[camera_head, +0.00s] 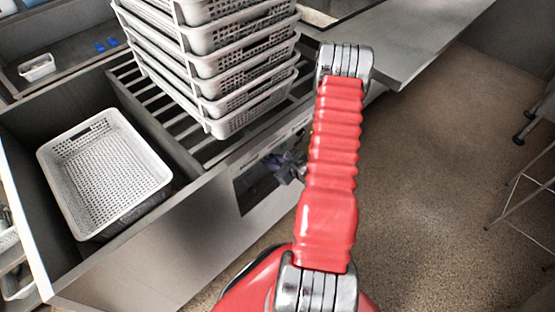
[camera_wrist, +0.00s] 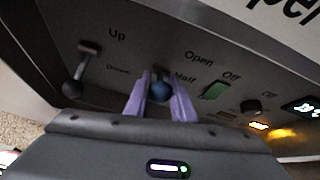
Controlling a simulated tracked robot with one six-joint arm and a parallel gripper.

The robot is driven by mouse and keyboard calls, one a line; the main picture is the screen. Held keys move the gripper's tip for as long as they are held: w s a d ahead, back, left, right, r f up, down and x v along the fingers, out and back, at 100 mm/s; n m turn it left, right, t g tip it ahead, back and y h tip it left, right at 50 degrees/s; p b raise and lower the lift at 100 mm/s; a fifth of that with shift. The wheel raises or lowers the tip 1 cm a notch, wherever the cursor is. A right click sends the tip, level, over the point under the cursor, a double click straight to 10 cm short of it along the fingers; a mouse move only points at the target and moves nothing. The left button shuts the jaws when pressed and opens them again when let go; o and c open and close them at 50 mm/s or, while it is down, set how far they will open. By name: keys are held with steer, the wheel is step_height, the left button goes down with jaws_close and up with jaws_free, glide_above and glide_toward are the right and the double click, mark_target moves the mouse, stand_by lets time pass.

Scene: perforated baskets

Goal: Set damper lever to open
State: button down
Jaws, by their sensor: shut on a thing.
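In the wrist view, the damper lever (camera_wrist: 161,91) ends in a dark blue ball on the grey control panel. My gripper (camera_wrist: 160,103) has its two purple fingers shut on this ball, one on each side. The words "Open" and "Half" stand right of the lever, "Open" higher; the ball is level with or slightly below "Half". The lever's stem is mostly hidden. In the head view, my gripper (camera_head: 291,166) is at the front panel of the cabinet, partly behind my red arm, and the lever cannot be made out.
Left of it is another lever (camera_wrist: 77,82) marked "Up" and "Down". To the right are a green switch (camera_wrist: 215,90), a round knob (camera_wrist: 250,106) and a lit display (camera_wrist: 300,106). White baskets (camera_head: 222,75) are stacked on the slatted rack; another basket (camera_head: 103,170) lies left.

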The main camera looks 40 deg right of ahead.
steer(key=shift+w, duration=0.1)
steer(key=c, duration=1.5)
jaws_free()
steer(key=v, duration=1.3)
steer(key=shift+s+r, duration=0.15)
steer(key=shift+s, duration=0.2)
